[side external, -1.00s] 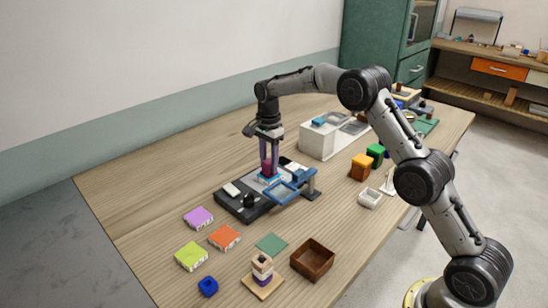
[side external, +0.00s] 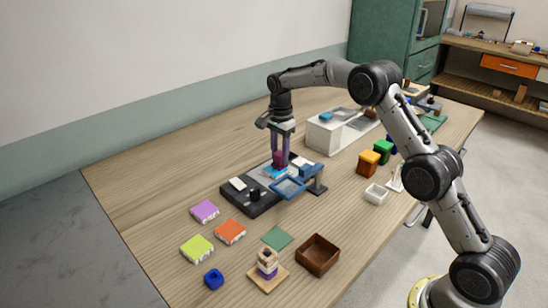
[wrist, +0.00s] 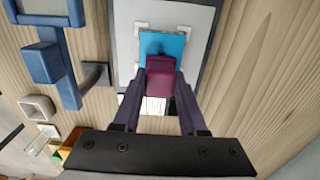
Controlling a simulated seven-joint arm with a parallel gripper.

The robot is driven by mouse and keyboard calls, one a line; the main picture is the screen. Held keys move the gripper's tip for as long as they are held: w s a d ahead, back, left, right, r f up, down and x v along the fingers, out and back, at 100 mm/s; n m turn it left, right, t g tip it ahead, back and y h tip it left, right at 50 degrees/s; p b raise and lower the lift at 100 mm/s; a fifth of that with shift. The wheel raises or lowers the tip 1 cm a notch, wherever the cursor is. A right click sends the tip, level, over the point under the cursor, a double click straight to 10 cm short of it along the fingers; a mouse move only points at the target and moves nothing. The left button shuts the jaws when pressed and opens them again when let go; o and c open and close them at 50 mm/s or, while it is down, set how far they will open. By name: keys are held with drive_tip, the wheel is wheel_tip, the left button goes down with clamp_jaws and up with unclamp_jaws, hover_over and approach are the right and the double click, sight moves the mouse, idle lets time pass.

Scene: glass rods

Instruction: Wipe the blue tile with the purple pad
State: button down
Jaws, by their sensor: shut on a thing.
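My gripper (side external: 280,161) points straight down and is shut on the purple pad (wrist: 160,78), a dark magenta block between its two fingertips. The blue tile (wrist: 163,43) lies flat on a grey panel in the dark-framed board (side external: 240,205). In the wrist view the pad covers the near middle part of the tile, and the far part of the tile shows bare. In the side view the pad is low at the tile (side external: 271,172). I cannot tell whether it touches the tile or hovers just above it.
A blue stand with a framed arm (side external: 290,187) rises close beside the board. A white box (side external: 322,138) stands behind. Orange (side external: 368,162) and green (side external: 383,151) blocks and a brown tray (side external: 317,255) lie to the right and front. Table left of the board is clear.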

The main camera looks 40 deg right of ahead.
drive_tip(key=shift+d, duration=0.5)
drive_tip(key=shift+d+r, duration=0.1)
drive_tip(key=shift+r, duration=3.95)
drive_tip(key=shift+f, duration=0.1)
